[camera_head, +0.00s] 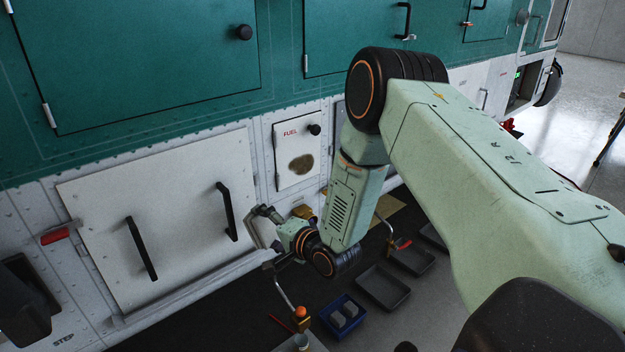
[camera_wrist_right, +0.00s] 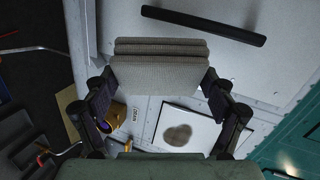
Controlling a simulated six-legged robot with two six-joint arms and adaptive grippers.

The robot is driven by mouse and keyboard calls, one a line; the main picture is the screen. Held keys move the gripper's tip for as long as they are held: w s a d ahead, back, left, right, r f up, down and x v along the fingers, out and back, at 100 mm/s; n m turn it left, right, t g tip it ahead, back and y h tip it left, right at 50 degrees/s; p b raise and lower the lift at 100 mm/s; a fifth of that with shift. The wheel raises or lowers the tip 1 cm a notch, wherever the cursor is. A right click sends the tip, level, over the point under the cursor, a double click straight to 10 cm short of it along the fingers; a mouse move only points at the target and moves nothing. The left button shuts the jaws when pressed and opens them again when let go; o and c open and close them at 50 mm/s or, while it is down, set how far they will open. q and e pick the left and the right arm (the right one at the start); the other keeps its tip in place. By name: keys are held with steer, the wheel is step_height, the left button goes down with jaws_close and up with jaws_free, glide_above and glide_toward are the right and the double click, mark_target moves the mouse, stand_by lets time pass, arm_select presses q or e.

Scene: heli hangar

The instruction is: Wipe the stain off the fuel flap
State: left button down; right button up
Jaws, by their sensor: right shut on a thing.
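The white fuel flap (camera_head: 287,180) is set in the white lower side of the helicopter, with red FUEL lettering and a black knob. A brown stain (camera_head: 301,164) lies on its lower half. In the right wrist view the flap (camera_wrist_right: 202,123) and stain (camera_wrist_right: 177,135) show at lower right. My right gripper (camera_head: 262,230) is left of and below the flap, apart from it. It is shut on a folded grey cloth (camera_wrist_right: 160,72), held between both fingers in the wrist view. My left gripper is not in view.
A large white panel (camera_head: 165,220) with two black handles lies left of the flap. On the dark floor below stand a blue bin (camera_head: 342,316) with grey blocks and dark trays (camera_head: 383,288). An orange ball (camera_head: 300,312) tops something near the bin.

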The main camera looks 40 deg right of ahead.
steer(key=d+r+m+t+h+p, duration=0.4)
steer(key=d+m+h, duration=0.35)
steer(key=d, duration=0.55)
arm_select(q)
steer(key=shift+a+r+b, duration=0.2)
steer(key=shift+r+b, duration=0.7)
steer(key=shift+b, duration=0.7)
arm_select(e)
steer(key=w+r+g, duration=0.1)
steer(key=w, duration=0.5)
steer(key=shift+a+h, duration=0.35)
steer(key=shift+a, duration=0.1)
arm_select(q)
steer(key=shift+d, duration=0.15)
arm_select(e)
steer(key=shift+w+d+n, duration=0.2)
steer(key=shift+n, duration=0.05)
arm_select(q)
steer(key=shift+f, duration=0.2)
arm_select(e)
steer(key=shift+a, duration=0.15)
steer(key=shift+w, duration=0.15)
arm_select(q)
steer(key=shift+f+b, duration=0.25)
steer(key=shift+b, duration=0.2)
arm_select(e)
steer(key=shift+w+f, duration=0.1)
steer(key=shift+w, duration=0.2)
